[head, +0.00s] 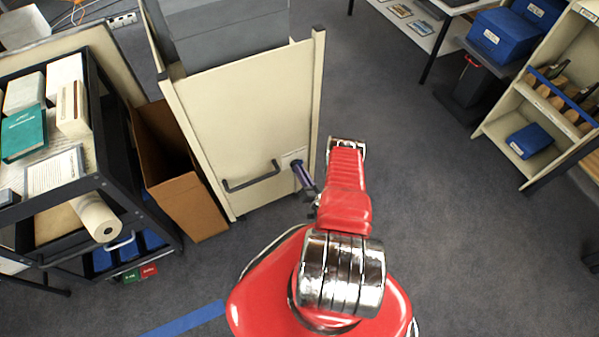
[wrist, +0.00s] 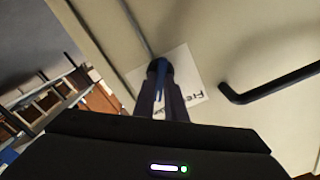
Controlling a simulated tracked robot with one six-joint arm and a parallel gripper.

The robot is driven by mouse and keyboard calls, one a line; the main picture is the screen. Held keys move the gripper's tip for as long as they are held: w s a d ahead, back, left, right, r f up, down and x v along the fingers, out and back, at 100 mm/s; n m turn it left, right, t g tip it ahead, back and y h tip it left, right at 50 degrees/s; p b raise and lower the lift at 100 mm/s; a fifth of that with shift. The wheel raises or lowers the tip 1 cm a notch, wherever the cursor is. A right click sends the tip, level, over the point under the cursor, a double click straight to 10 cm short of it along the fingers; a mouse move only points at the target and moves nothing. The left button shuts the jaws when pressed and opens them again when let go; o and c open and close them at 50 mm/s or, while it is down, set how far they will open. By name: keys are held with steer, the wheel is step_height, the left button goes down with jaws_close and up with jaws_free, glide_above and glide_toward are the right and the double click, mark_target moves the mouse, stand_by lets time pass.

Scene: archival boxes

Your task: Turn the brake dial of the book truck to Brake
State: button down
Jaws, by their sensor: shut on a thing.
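The book truck (head: 235,135) is a cream end panel with a black handle (head: 252,180) and grey boxes behind it. A small white label plate (head: 291,156) sits near its right edge. In the wrist view the plate (wrist: 183,58) looks tilted and shows part of the word "Free"; the rest is covered. The brake dial (wrist: 160,69) is blue with a dark round base, in front of the plate. My gripper (wrist: 161,92) is shut on the dial, its dark fingers on either side. In the head view my gripper (head: 300,172) reaches the panel and hides the dial.
A cardboard box (head: 186,195) and a dark cart (head: 98,180) with books and a paper roll stand left of the truck. The black handle (wrist: 270,85) is close beside the dial. Shelves with blue boxes stand at the right. The grey floor right of my arm is clear.

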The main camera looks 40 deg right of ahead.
steer(key=shift+a+f, duration=0.15)
steer(key=c, duration=1.8)
jaws_free()
steer(key=shift+s, duration=0.1)
steer(key=v, duration=1.3)
steer(key=shift+s, duration=0.25)
